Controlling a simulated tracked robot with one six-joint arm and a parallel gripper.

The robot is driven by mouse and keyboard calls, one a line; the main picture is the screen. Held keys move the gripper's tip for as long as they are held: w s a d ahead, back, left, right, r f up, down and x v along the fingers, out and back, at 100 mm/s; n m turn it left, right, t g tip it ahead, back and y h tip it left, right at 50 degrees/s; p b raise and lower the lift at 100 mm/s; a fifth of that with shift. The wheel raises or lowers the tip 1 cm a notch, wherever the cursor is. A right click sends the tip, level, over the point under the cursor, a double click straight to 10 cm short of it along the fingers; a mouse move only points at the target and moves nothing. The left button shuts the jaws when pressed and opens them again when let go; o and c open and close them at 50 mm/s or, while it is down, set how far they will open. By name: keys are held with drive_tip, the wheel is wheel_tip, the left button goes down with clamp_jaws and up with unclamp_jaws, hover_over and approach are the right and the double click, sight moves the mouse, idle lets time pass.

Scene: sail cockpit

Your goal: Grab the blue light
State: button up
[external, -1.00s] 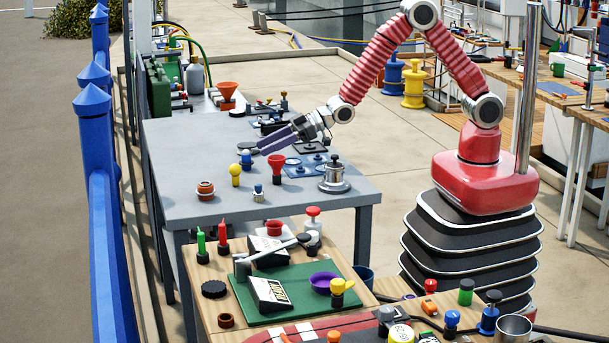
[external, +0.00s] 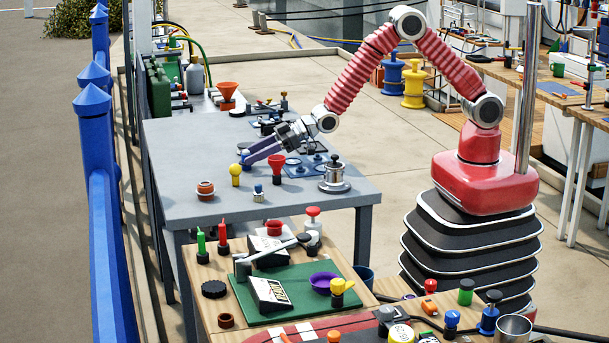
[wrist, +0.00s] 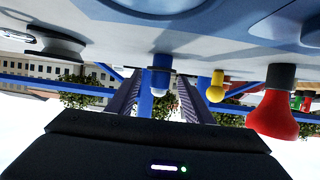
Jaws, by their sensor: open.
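The blue light (external: 243,152) stands on the grey table, partly hidden by my fingers in the external view. In the wrist view, which is upside down, the blue light (wrist: 160,76) shows between my two fingers, with a pale part at its end. My gripper (external: 246,157) is open, reaching left and low over the table, with its fingertips at the blue light. In the wrist view my gripper (wrist: 160,84) has one finger on each side of the light, with gaps visible. I cannot tell how far the fingertips reach along it.
A yellow light (external: 235,173) and a red one (external: 276,164) stand close by; the yellow one (wrist: 217,88) is just beside a finger in the wrist view. A small blue-topped item (external: 258,192) and a silver round piece (external: 334,178) are nearer the front. The table's left side is clear.

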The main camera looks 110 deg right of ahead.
drive_tip(key=shift+x, duration=1.15)
drive_tip(key=shift+c, duration=0.2)
drive_tip(key=c, duration=0.9)
drive_tip(key=shift+o, duration=0.2)
drive_tip(key=shift+r, duration=0.1)
wheel_tip(320, 180, up, 10)
drive_tip(key=shift+f, duration=0.1)
